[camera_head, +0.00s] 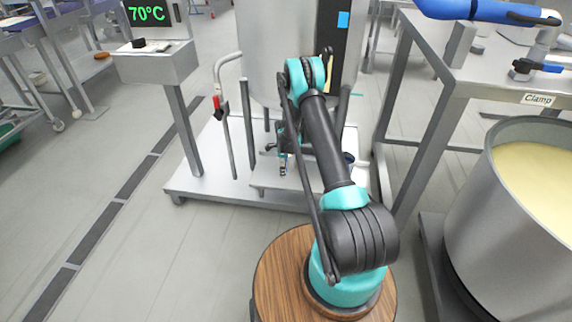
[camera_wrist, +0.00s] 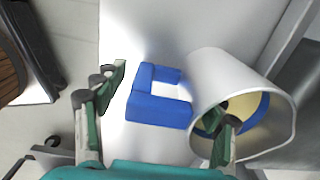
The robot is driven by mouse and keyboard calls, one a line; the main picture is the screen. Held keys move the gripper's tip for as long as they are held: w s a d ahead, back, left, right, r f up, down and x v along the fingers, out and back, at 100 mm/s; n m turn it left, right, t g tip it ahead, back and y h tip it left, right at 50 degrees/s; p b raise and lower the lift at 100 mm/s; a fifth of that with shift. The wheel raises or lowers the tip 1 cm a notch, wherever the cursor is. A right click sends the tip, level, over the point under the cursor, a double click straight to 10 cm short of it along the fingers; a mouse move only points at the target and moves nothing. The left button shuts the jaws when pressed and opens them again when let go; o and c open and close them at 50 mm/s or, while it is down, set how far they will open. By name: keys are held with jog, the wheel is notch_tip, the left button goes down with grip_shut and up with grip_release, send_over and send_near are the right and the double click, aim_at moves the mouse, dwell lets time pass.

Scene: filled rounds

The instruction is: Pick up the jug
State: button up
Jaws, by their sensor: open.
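The jug (camera_wrist: 232,68) is a pale, round-mouthed vessel with a squared blue handle (camera_wrist: 158,107), at the right of the wrist view. Its mouth faces the camera, with yellow and blue patches inside. My gripper (camera_wrist: 172,95) is open. Its left finger lies left of the handle, apart from it. Its right finger overlaps the jug's mouth; I cannot tell how deep it reaches. The handle shows between the fingers and nothing is gripped. In the head view my gripper (camera_head: 278,158) is small, low over a pale platform, and my arm hides much around it.
A large steel tank (camera_head: 265,45) stands behind my gripper on the pale platform (camera_head: 205,180), with upright posts nearby. A display post reading 70°C (camera_head: 155,65) stands left. A steel table (camera_head: 455,85) and a pot of yellow contents (camera_head: 490,235) stand right. Floor at left is open.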

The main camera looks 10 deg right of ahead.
grip_shut()
dwell(0.4)
jog(key=shift+r, duration=0.1)
